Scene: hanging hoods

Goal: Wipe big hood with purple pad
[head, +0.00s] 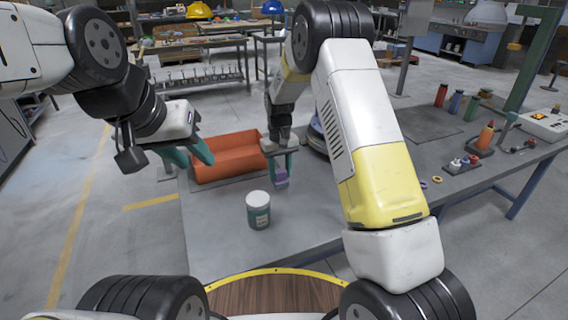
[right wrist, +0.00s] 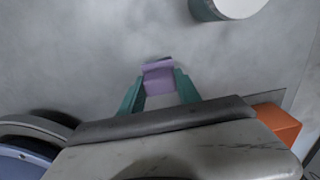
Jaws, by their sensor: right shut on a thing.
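My right gripper (head: 281,172) is shut on the purple pad (head: 281,181) and holds it above the grey table. The pad also shows between the teal fingers in the right wrist view (right wrist: 159,77). My left gripper (head: 189,154) is open and empty, left of the orange bin. A blue and grey rounded thing (head: 317,134) stands on the table just right of my right gripper, mostly hidden behind my right arm; its edge shows in the right wrist view (right wrist: 22,164). I cannot tell whether it is the big hood.
An orange bin (head: 229,161) stands at the table's left side. A white-lidded jar (head: 258,210) stands nearer me, in front of the pad. Several bottles, small pots (head: 463,163) and a white control box (head: 545,123) are at the right. The table between jar and right arm is clear.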

